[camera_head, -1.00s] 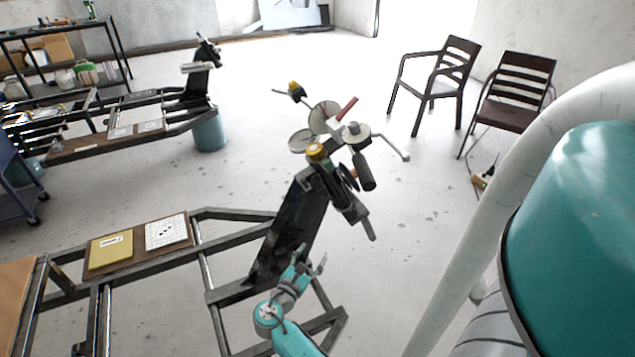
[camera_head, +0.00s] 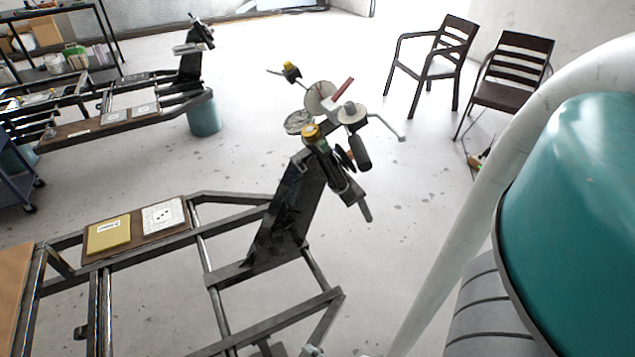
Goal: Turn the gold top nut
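A gold round top nut (camera_head: 310,131) sits on the upper end of the spring suspension unit (camera_head: 326,160), at the top of the dark upright of the near frame. The unit leans, its lower end pointing down and right. A second yellow-gold cap (camera_head: 290,66) shows on a similar part farther back. My gripper is almost wholly out of the picture. Only small grey-teal bits (camera_head: 311,350) show at the bottom edge, well below the nut and apart from it. Its fingers cannot be made out.
The near metal frame (camera_head: 245,268) carries a yellow box (camera_head: 108,235) and a white dotted plate (camera_head: 163,216). Discs and a bent bar (camera_head: 388,127) stick out around the nut. Two dark chairs (camera_head: 506,80) stand behind.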

